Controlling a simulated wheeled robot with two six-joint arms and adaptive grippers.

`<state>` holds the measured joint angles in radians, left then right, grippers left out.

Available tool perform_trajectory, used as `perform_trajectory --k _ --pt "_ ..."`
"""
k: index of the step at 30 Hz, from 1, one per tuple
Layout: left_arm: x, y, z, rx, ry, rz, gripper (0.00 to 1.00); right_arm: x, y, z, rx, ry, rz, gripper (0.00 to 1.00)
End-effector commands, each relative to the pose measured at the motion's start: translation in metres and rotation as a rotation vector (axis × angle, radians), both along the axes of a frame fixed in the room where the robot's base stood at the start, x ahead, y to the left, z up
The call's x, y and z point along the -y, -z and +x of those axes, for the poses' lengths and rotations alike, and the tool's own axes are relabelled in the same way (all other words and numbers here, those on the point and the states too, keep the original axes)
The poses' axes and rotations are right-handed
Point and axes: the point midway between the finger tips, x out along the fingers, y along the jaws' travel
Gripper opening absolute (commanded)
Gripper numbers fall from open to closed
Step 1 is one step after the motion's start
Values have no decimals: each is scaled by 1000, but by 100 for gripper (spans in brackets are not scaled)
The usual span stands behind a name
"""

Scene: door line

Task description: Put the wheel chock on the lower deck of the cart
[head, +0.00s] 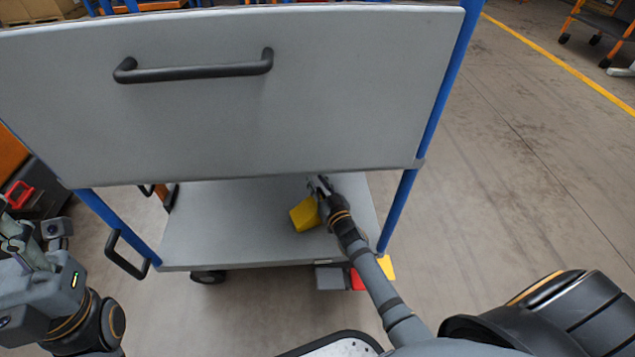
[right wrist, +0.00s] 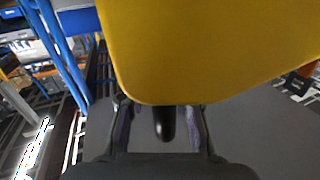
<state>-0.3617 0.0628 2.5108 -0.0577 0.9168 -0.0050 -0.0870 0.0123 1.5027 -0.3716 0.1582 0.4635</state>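The yellow wheel chock (head: 305,214) is over the lower deck (head: 225,225) of the cart, tilted in the head view. My right gripper (head: 320,187) reaches in under the grey upper panel, with the chock at its left side. The right fingers (right wrist: 160,125) stand apart, one on each side, and appear shut on the chock. Whether it touches the deck is unclear. My left gripper (head: 35,235) is at the left edge, away from the cart, and looks open and empty.
The upper grey panel (head: 300,110) with a black handle (head: 195,67) overhangs the lower deck. A blue post (head: 400,205) stands close right of my right arm. Red and yellow blocks (head: 357,279) lie by the deck's front right corner.

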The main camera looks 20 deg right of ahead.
Motion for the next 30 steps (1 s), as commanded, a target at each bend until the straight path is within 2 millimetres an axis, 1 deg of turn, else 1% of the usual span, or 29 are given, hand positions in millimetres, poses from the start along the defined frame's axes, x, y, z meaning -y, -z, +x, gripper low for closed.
perform_trajectory --k 7,10,14,21,24,27,30 --pt "0 0 0 0 0 0 40 0 0 0 0 0 0 32" --pt "0 -4 0 -1 1 -1 40 0 -6 0 1 0 0 32" --pt "-1 -9 0 0 4 -4 40 1 -3 -23 -4 0 0 32" --pt "-2 -27 -1 4 15 -7 40 5 -6 -82 -4 0 0 32" --pt "-2 -32 -1 4 19 -5 40 6 -6 -101 -3 0 1 32" --pt "-2 -35 -1 3 22 -6 40 7 -5 -113 -1 -1 0 32" --pt "-2 -35 -1 2 23 -5 40 7 -5 -119 0 0 0 32"
